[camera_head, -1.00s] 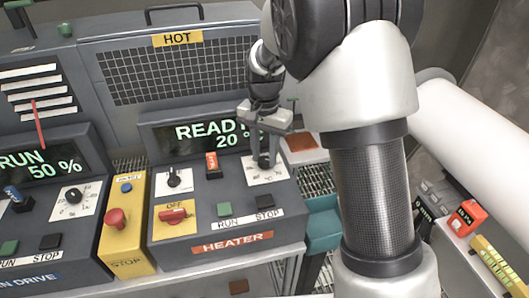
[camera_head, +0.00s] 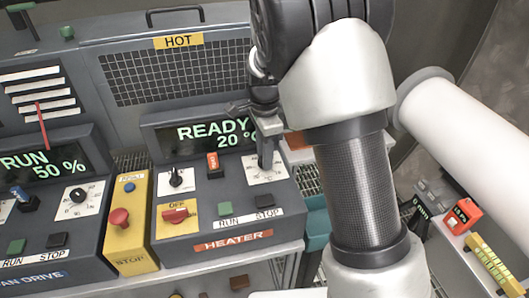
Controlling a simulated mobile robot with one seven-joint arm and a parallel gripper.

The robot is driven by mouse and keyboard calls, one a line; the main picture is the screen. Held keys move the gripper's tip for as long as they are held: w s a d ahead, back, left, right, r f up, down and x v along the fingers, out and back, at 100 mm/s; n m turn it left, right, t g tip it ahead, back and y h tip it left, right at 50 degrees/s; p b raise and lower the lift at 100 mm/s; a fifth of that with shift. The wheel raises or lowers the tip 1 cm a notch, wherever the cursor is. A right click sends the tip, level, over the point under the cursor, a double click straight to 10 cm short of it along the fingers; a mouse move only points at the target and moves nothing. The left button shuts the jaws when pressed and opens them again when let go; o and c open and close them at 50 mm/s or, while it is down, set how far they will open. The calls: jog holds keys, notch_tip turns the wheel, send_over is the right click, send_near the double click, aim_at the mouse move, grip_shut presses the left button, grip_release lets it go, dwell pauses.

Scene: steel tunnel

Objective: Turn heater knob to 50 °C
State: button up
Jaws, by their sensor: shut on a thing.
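The heater panel (camera_head: 205,212) stands in the middle, with a display (camera_head: 205,135) that reads READY and 20 °C. The heater knob sits on a white dial plate (camera_head: 257,177) at the panel's right side. My gripper (camera_head: 265,158) points down over this plate and is shut on the knob. My fingers hide most of the knob, so its pointer cannot be read. My arm covers the right end of the display.
A red OFF switch (camera_head: 175,214), a small black selector (camera_head: 176,178), an orange-topped toggle (camera_head: 214,165) and RUN and STOP buttons share the heater panel. A yellow box with a red stop button (camera_head: 119,217) stands left. A thick white pipe (camera_head: 465,150) runs along the right.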

jog(key=shift+w+m, duration=0.1)
jog(key=shift+m, duration=0.2)
jog(key=o, duration=1.1)
jog(key=shift+c, duration=0.2)
notch_tip(320, 180, up, 18)
jog(key=shift+f, duration=0.25)
